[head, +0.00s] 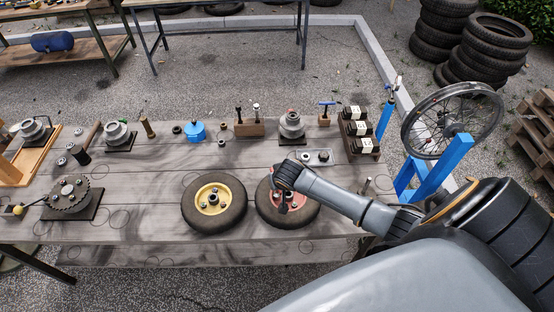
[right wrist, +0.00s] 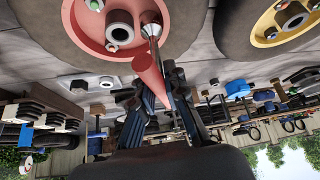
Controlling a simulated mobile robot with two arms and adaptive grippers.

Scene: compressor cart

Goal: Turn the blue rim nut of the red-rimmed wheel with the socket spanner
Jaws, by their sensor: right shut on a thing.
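The red-rimmed wheel (head: 312,212) lies flat on the grey table, and its red rim (right wrist: 86,28) fills the top left of the right wrist view. My right gripper (head: 284,192) is over this wheel and hides part of the rim in the head view. In the right wrist view the gripper (right wrist: 152,92) is shut on the red handle of the socket spanner (right wrist: 150,72). Its metal socket end is at the rim, near another nut; I cannot tell whether it is seated. My left gripper is out of view.
A yellow-rimmed wheel (head: 187,205) lies close on the left. A grey plate with fittings (head: 318,157) and a block with dark white-labelled pieces (head: 362,148) lie behind. A spoked wheel (head: 410,125) on a blue stand is at the right.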

